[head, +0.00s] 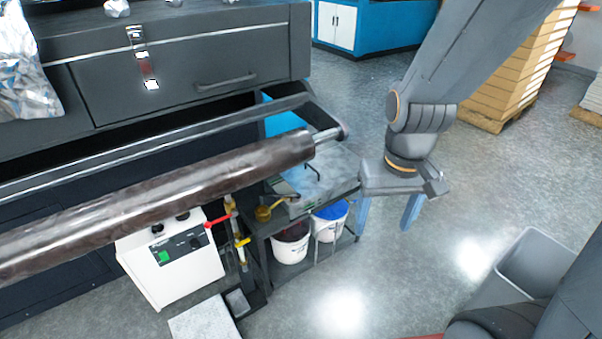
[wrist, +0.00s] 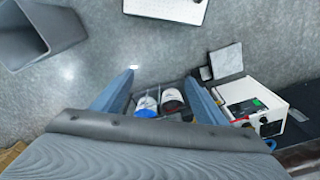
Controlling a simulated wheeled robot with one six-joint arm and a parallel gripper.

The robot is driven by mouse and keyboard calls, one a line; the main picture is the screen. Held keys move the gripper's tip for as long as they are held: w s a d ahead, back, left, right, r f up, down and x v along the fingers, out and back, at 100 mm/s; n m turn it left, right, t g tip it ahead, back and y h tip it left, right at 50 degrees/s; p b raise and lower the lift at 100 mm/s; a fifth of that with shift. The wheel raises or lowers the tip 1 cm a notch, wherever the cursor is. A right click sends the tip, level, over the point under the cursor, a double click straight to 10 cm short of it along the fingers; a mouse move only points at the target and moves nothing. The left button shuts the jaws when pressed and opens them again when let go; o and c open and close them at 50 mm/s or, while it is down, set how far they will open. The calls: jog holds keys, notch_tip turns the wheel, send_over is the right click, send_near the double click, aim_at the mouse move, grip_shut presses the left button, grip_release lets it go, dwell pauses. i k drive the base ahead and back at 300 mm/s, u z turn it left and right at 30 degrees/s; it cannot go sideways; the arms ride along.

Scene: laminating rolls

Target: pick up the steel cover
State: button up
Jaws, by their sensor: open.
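The steel cover (head: 328,178) appears to be the flat grey piece with a small dark handle on top of the low dark cart, in the head view. My gripper (head: 383,226) is at the cart's right end, beside the cover and apart from it, with its two blue fingers pointing down. In the wrist view my gripper (wrist: 160,78) has its fingers spread wide with nothing held between them. The cover cannot be made out there; my gripper's own body fills the lower part of that view.
A long dark roller (head: 160,195) runs above the cart's left side. Buckets with blue (head: 330,222) and dark red (head: 291,243) contents stand on the lower shelf. A white control box (head: 172,260) is to the left. A grey bin (head: 545,262) stands right; floor between is clear.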

aim_at(330, 167)
jog(key=z, duration=0.75)
jog(key=i, duration=1.8)
jog(key=u, duration=0.9)
